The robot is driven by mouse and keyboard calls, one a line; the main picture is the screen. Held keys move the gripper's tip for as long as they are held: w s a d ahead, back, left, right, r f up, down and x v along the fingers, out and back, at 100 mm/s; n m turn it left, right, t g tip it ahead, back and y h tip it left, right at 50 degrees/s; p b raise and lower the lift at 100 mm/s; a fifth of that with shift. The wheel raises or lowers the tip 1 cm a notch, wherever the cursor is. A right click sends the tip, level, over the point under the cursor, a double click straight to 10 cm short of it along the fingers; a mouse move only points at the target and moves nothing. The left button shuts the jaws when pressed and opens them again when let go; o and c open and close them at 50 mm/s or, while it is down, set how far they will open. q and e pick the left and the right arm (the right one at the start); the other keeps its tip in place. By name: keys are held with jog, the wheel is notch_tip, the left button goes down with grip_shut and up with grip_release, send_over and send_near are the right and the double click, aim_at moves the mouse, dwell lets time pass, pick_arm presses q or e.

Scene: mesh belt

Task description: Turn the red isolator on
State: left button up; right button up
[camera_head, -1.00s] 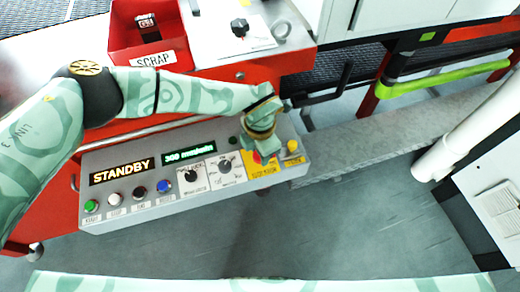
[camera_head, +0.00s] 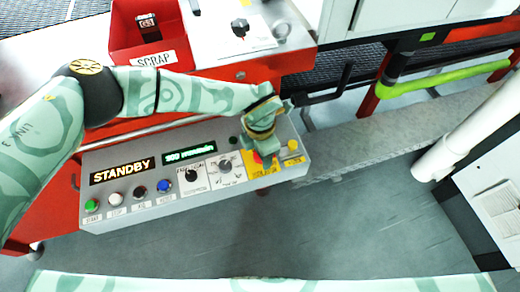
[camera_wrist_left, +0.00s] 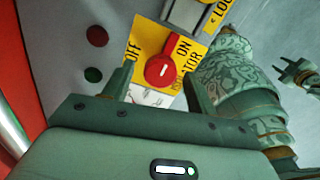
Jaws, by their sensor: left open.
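The red isolator (camera_wrist_left: 160,70) is a round knob with a raised bar on a yellow plate (camera_wrist_left: 148,40) marked OFF on the left and ON on the right. In the left wrist view its bar points upward, slightly to the right; I cannot tell its exact setting. In the head view only a bit of the red isolator (camera_head: 258,157) shows beneath my left gripper (camera_head: 256,153). My left gripper (camera_wrist_left: 158,76) is open, its fingers on either side of the knob; contact is unclear. A small green part at the right edge of the wrist view looks like my right gripper (camera_wrist_left: 297,72).
A yellow button (camera_head: 292,145) sits right of the isolator. A red scrap bin (camera_head: 150,35) stands behind. Open floor lies in front.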

pick_arm(q)
notch_tip(320, 180, up, 16)
jog(key=p, duration=0.4)
jog(key=shift+r+p, duration=0.15)
jog(key=shift+p, duration=0.15)
pick_arm(e)
jog(key=r, duration=0.1)
jog(key=w+r, duration=0.1)
jog(key=r, duration=0.2)
jog(key=shift+w+r, duration=0.2)
jog(key=shift+w, duration=0.15)
